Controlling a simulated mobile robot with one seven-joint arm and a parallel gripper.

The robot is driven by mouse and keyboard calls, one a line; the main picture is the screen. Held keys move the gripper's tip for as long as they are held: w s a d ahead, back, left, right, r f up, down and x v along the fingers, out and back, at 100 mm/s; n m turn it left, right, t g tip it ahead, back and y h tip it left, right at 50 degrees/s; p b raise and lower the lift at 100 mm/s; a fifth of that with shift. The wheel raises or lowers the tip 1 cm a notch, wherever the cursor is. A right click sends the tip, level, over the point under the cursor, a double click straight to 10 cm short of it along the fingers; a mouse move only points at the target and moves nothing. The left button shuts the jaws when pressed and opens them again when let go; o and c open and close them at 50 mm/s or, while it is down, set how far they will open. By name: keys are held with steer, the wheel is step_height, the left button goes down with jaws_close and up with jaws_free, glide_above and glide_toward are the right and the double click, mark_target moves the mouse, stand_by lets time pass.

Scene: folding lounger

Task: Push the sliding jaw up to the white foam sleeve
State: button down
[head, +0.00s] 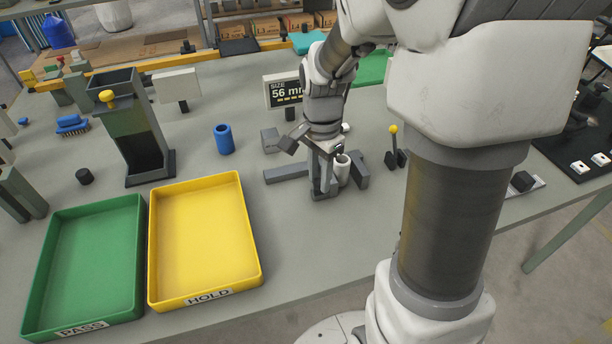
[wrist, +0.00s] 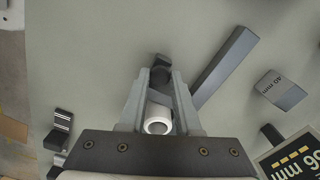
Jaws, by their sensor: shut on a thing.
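The white foam sleeve (head: 342,168) stands upright on the table, just right of my fingers in the head view. In the wrist view its round end (wrist: 157,124) shows between my fingers. My gripper (head: 322,190) points down and is shut on a dark grey part, apparently the sliding jaw, which shows between the fingertips in the wrist view (wrist: 160,76). A grey bar (head: 286,174) runs left from my fingers. A grey block (head: 359,171) stands just right of the sleeve. My fingers hide much of the jaw, and I cannot tell whether it touches the sleeve.
A size sign (head: 285,92) reading 56 mm and a grey block (head: 270,140) stand behind. A yellow-knobbed lever (head: 393,145) is at right. A blue cylinder (head: 223,139) and the yellow tray (head: 256,262) are left. The table in front is clear.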

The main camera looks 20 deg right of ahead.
steer(key=shift+d, duration=1.05)
steer(key=c, duration=0.6)
jaws_free()
steer(key=shift+d, duration=0.1)
steer(key=shift+r, duration=0.2)
step_height(320, 180, up, 17)
steer(key=p, duration=0.4)
